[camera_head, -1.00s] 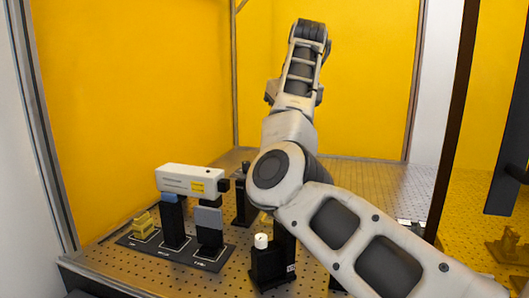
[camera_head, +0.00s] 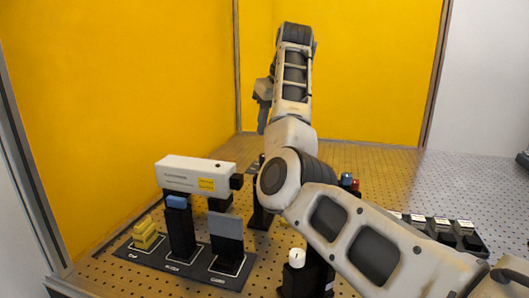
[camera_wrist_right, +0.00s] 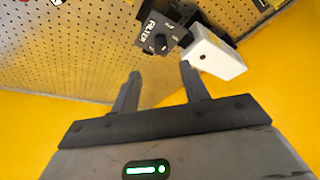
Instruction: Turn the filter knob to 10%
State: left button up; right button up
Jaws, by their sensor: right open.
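The black filter housing (camera_wrist_right: 170,25), lettered FILTER, shows in the right wrist view beside the white laser body (camera_wrist_right: 218,55). Its dark round knob (camera_wrist_right: 160,42) faces the camera, with small white marks that are too small to read. My right gripper (camera_wrist_right: 160,86) is open and empty, its two fingers apart below the knob in the picture and not touching it. In the head view the white laser (camera_head: 195,176) has a small black block (camera_head: 237,182) at its right end; the knob's setting cannot be read there. My left gripper is out of view.
A black tray (camera_head: 155,262) with yellow, blue and grey blocks stands in front of the laser. A black stand with a white cap (camera_head: 297,258) is near the front. Yellow walls (camera_head: 120,80) enclose the perforated table.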

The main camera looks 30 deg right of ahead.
jog(key=p+x, duration=0.1)
jog(key=x, duration=0.8)
jog(key=shift+w+a+f, duration=0.1)
jog(key=shift+w+f, duration=0.15)
grip_shut()
